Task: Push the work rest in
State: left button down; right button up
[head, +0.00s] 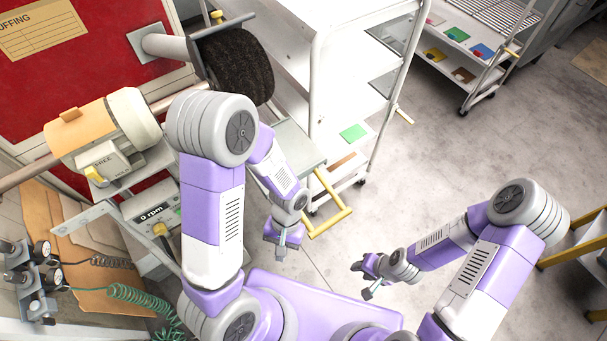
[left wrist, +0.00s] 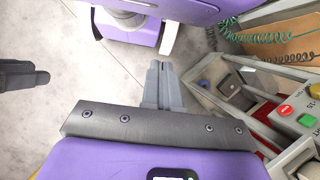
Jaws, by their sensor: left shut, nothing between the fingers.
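The work rest appears to be the grey flat plate (head: 298,148) below the dark buffing brush (head: 238,65) in the head view. A yellow U-shaped handle (head: 330,212) sticks out from its front, towards the lower right. My left gripper (head: 281,252) is shut and empty. In the picture it is below and left of the handle, apart from it. Its closed fingers also show in the left wrist view (left wrist: 162,85), over floor, with no work rest visible there. My right gripper (head: 364,281) is open and empty, over bare floor. My left arm hides part of the machine.
A white shelf cart (head: 317,90) stands right behind the plate. A control box with red and green buttons (left wrist: 300,115) is at right in the left wrist view. Green coiled hoses (head: 135,295) hang at lower left. Floor between the arms is clear.

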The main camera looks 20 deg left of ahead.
pick_arm(q)
jog(key=r+m+y, duration=0.2)
jog(key=m+y, duration=0.1)
jog(key=m, duration=0.1)
notch_tip(320, 180, up, 7)
jog(key=m+t+y+b, duration=0.2)
jog(key=m+t+y, duration=0.6)
jog(key=m+t, duration=1)
send_over(336, 219)
jog(key=s, duration=0.3)
jog(key=m+g, duration=0.4)
jog(key=r+x, duration=0.1)
jog(key=x, duration=1.3)
jog(key=shift+w+r, duration=0.2)
jog(key=shift+a, duration=0.15)
